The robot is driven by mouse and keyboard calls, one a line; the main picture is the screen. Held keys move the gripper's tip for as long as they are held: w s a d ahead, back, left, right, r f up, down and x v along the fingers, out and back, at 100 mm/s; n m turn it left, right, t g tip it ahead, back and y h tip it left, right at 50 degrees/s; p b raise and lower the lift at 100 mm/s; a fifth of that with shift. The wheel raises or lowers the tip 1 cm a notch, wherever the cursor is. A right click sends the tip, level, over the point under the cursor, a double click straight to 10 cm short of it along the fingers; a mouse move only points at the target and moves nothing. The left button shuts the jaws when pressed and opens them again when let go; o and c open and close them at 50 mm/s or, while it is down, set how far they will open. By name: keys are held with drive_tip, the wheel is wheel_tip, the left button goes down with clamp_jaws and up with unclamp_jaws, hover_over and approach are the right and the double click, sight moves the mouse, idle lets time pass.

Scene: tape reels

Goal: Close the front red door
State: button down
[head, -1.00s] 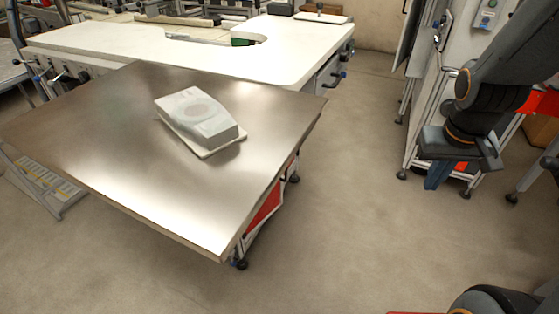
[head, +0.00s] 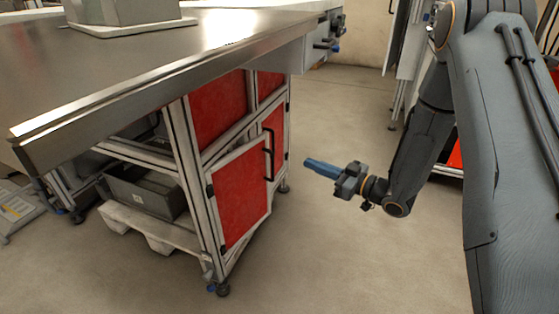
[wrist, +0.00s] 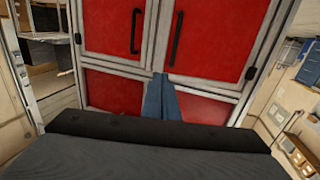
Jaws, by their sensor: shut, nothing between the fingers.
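The front red door (head: 240,192) is the nearer lower door of a metal-framed cabinet under the table in the head view. It has a black handle on its right edge and hinges on its left. It stands partly open, its handle edge swung out and overlapping the second red door (head: 271,121) behind. In the wrist view, which looks upside down, the front door (wrist: 222,40) is on the right and the second door (wrist: 112,27) on the left. My gripper (head: 308,163) has blue fingers, shut and empty, pointing at the cabinet, apart from the door; they also show in the wrist view (wrist: 159,85).
The steel tabletop (head: 100,100) overhangs the cabinet, with a grey box (head: 125,12) on it. A grey crate (head: 145,192) sits on a pale pallet (head: 150,228) left of the door. The floor (head: 340,250) in front is clear.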

sight(268, 147)
drive_tip(key=b+x, duration=0.1)
drive_tip(key=x, duration=0.3)
drive_tip(key=b+x, duration=0.2)
drive_tip(key=x, duration=0.3)
drive_tip(key=b+x, duration=0.1)
drive_tip(key=x, duration=0.3)
drive_tip(key=shift+a, duration=0.5)
drive_tip(key=shift+r, duration=0.1)
drive_tip(key=shift+w+a, duration=0.1)
